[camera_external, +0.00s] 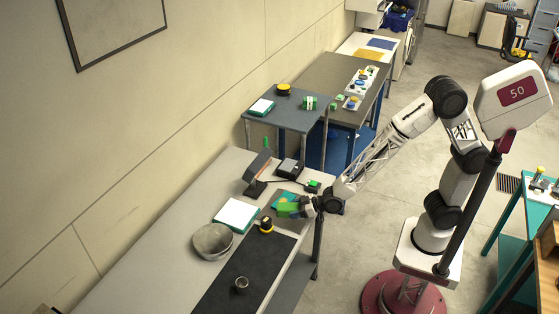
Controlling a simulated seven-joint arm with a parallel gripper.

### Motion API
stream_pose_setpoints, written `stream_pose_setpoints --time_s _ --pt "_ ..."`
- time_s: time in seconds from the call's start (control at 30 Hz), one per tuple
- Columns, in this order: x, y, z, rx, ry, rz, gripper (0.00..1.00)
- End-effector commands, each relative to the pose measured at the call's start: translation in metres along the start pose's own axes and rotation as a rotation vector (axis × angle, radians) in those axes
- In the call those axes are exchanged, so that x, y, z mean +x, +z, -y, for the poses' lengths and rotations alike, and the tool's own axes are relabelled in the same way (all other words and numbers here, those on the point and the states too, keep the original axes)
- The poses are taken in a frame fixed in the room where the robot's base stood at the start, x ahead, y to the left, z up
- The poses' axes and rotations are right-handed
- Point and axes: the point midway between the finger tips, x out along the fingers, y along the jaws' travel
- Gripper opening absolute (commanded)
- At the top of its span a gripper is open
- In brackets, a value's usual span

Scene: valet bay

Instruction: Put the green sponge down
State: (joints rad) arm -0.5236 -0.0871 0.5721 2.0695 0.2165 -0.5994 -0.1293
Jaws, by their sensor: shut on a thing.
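My gripper (303,207) is shut on the green sponge (286,210), over the right side of the long light-grey table (165,254). The sponge shows as a small bright green block at the fingertips. A teal and yellow flat item (281,197) lies just behind it, partly hidden by the gripper and sponge. I cannot tell whether the sponge touches the table or is held a little above it.
Near the sponge are a black-and-yellow round item (266,225), a grey bowl (212,241), a white pad with teal edges (236,215) and a tablet on a stand (257,165). A dark mat (240,289) in front holds a small metal cup (241,284) and has free room.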

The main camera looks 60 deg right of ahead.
Motion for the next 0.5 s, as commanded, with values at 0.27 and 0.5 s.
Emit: stream_pose_setpoints --time_s 0.27,0.5 --pt "0.000 0.001 0.000 0.000 0.000 0.000 0.38" --pt "0.007 0.019 0.000 0.000 0.000 0.003 0.38"
